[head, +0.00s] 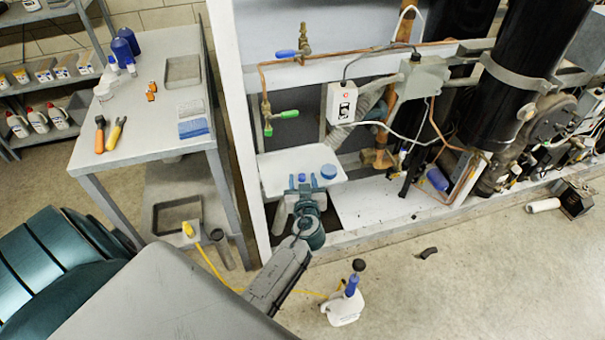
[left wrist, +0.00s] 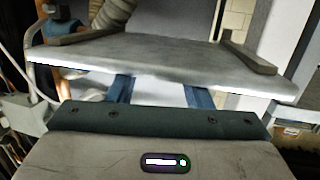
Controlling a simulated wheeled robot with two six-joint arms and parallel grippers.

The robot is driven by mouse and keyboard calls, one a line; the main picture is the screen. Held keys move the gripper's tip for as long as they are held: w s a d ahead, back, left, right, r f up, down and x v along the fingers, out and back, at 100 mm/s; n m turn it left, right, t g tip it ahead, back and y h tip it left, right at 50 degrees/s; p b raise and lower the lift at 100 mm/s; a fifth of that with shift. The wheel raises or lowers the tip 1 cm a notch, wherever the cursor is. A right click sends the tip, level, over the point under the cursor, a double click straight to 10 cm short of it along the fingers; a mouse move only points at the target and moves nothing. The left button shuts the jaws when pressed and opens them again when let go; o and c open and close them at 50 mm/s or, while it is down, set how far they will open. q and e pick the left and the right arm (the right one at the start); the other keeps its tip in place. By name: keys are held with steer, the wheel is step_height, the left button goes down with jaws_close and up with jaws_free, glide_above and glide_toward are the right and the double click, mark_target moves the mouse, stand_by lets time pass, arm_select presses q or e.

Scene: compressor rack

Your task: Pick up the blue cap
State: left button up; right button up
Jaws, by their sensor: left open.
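A round blue cap (head: 328,171) lies at the right side of a white tray (head: 270,171) in the head view. A smaller blue piece (head: 302,177) shows between my left fingers; I cannot tell what it is. My left gripper (head: 303,184) is open at the tray's front edge, left of and nearer than the round cap. In the left wrist view, the two blue fingers (left wrist: 160,92) stand apart, and their tips are hidden at the pale tray's edge (left wrist: 160,75). No cap shows in that view. My right gripper is not in view.
Copper pipes with a green valve handle (head: 289,114) and a white switch box (head: 355,101) stand behind the tray. A white upright (head: 240,110) rises to its left. A grey table (head: 150,140) holds tools. A white bottle (head: 343,308) stands on the floor.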

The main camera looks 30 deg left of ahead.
arm_select(q)
jaws_close()
